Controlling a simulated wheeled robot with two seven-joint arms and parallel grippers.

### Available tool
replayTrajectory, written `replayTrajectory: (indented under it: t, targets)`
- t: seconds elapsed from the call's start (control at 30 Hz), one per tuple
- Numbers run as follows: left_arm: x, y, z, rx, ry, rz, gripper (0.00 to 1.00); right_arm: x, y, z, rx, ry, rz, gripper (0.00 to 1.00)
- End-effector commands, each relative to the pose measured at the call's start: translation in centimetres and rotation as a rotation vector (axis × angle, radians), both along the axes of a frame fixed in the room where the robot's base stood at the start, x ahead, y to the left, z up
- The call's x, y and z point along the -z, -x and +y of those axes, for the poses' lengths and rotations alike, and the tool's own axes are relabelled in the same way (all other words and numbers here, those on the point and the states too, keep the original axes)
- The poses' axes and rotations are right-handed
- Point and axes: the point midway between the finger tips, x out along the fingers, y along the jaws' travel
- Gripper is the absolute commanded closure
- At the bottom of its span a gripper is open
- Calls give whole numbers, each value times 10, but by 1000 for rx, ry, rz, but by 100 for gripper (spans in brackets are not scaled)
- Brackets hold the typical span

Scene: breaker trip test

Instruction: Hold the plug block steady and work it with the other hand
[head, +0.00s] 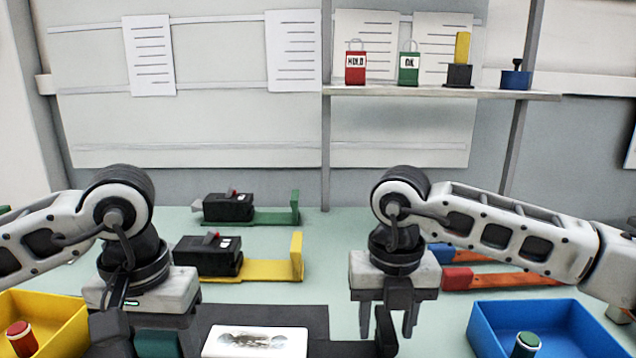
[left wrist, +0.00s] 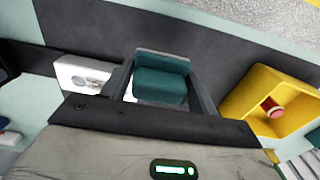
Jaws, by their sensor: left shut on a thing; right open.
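The plug block (head: 255,343), a white block with dark marks on top, lies on a dark mat at the bottom of the head view. It also shows in the left wrist view (left wrist: 82,74), left of the fingers. My left gripper (head: 155,340) is shut on a teal block-like part (left wrist: 160,82) at the plug block's left. The fingers partly hide where the two meet. My right gripper (head: 387,318) is open and points down, right of the plug block. A dark slanted piece shows between its fingers; I cannot tell whether they touch it.
A yellow bin (head: 62,318) with a red-topped item stands left; a blue bin (head: 580,318) with a green-topped item stands right. Black breakers on green (head: 228,207) and yellow (head: 208,258) bases lie behind. A shelf (head: 440,93) holds red and green tagged locks.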

Motion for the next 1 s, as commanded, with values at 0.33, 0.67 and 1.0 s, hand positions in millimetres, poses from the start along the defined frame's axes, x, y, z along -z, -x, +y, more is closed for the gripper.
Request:
replayTrajectory:
  t: [0.33,0.67,1.0]
  targets:
    - [0,0,0,0,0,0,59,30,0,0,0,-1,0,55]
    - [0,0,0,0,0,0,59,32,0,0,1,-1,0,55]
    - [0,0,0,0,0,0,59,32,0,0,1,-1,0,100]
